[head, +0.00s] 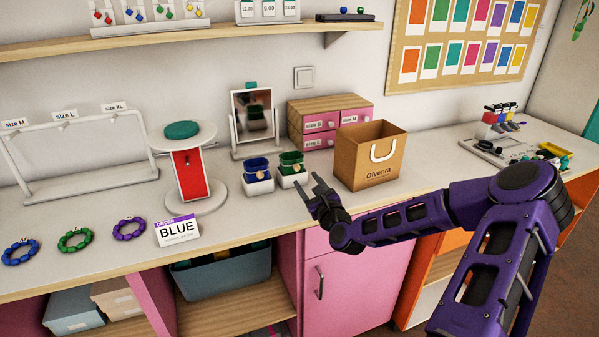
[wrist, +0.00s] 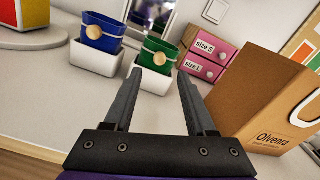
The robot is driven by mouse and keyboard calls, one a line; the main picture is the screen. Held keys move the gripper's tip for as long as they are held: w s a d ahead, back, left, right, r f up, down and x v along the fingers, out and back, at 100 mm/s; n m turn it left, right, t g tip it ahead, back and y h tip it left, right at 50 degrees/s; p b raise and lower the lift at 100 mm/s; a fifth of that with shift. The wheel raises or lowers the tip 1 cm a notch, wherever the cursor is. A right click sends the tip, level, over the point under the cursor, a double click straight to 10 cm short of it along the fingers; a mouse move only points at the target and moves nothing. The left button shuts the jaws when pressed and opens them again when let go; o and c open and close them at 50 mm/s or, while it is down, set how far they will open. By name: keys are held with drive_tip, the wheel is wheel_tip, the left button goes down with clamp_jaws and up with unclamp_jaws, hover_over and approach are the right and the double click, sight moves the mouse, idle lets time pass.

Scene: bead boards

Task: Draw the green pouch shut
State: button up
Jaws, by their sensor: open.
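The green pouch (head: 291,163) sits in a small white holder on the counter, to the right of a blue pouch (head: 257,170) in a similar holder. Both have a pale cord and a round tan bead at the front. In the wrist view the green pouch (wrist: 160,53) stands beyond my fingertips, its bead between them, and its top looks open. My gripper (head: 313,187) is open and empty, in front of the pouch and apart from it. Its two fingers (wrist: 157,92) point toward the pouch.
A brown paper bag (head: 370,155) stands close on the right. A mirror (head: 252,115) and pink drawers (head: 323,119) are behind. Counter in front of the holders is clear.

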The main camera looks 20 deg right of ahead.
sight(298, 169)
drive_tip(key=w, duration=0.6)
drive_tip(key=shift+w, duration=0.3)
clamp_jaws()
idle(1.1)
